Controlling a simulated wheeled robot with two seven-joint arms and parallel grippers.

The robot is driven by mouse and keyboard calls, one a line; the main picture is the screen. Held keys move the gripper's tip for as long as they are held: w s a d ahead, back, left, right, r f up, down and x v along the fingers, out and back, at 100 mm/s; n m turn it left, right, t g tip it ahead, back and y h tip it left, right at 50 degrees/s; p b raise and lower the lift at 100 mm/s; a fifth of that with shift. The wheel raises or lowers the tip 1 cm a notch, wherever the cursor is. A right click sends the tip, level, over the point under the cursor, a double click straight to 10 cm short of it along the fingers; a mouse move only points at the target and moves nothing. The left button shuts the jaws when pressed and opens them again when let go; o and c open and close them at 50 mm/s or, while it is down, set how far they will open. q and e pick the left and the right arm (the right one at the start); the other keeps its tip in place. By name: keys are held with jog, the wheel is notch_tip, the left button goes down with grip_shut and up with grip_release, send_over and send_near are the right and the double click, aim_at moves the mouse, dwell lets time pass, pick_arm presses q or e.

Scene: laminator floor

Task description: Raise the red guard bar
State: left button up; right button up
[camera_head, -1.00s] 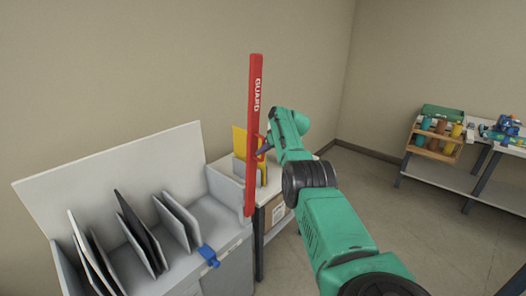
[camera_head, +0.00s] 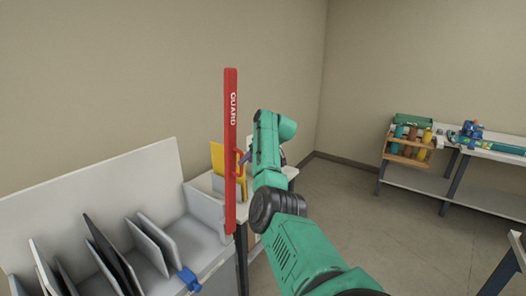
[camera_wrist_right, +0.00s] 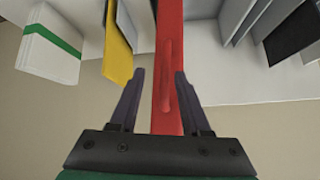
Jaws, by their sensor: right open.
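The red guard bar (camera_head: 230,140) stands upright, nearly vertical, at the right end of the grey machine, with "GUARD" lettered near its top. A red handle sticks out from its right side. My right gripper (camera_head: 245,157) is beside the bar at handle height, partly hidden by my arm. In the right wrist view the bar (camera_wrist_right: 169,70) runs between the two dark fingers of my right gripper (camera_wrist_right: 158,85). My left gripper is not in view.
The grey machine (camera_head: 190,255) holds several upright panels in slots at lower left, with a blue clamp (camera_head: 188,278) on its front edge. Yellow folders (camera_head: 217,160) stand behind the bar. A bench with a wooden bottle rack (camera_head: 408,146) is at right, beyond open floor.

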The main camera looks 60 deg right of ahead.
jog(key=b+v, duration=0.3)
jog(key=v, duration=0.7)
jog(key=shift+s+d+f, duration=0.1)
